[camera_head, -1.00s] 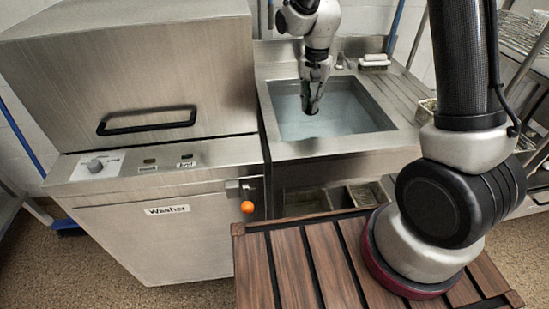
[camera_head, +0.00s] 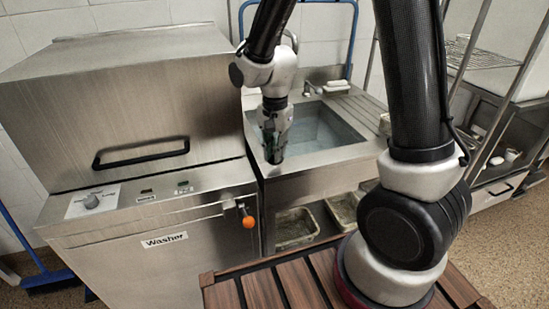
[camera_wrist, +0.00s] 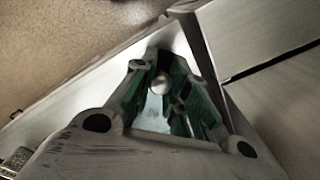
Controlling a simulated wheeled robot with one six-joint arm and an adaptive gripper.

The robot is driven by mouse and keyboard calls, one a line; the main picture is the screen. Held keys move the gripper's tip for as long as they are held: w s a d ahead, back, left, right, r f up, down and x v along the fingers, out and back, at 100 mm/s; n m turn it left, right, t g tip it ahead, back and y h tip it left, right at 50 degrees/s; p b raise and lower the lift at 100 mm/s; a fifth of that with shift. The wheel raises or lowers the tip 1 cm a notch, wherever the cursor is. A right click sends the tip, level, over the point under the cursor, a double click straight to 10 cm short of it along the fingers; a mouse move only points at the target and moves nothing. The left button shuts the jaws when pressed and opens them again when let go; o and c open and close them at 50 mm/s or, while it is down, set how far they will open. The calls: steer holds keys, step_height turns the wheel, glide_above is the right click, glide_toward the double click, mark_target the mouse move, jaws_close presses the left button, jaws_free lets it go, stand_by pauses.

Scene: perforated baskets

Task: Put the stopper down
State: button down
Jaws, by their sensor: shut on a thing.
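My gripper (camera_head: 274,156) hangs fingers-down by the front left corner of the sink (camera_head: 345,137), close to the washer's right side. In the wrist view its green-lined fingers (camera_wrist: 160,68) are closed around a small pale rounded thing, seemingly the stopper (camera_wrist: 160,84). Most of the stopper is hidden by the fingers. In the head view the stopper cannot be made out. The gripper appears above the steel rim and front edge; its exact height is unclear.
The washer (camera_head: 130,130) with its black handle (camera_head: 142,153) stands at left. An orange knob (camera_head: 249,222) sticks out at its front right. A slatted wooden top (camera_head: 255,292) is in front. Baskets (camera_head: 297,227) sit below the sink. A ribbed drainboard (camera_head: 362,110) lies right of the basin.

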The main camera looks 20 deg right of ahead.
steer(key=shift+f, duration=1.2)
steer(key=shift+f, duration=0.1)
steer(key=c, duration=1.4)
jaws_free()
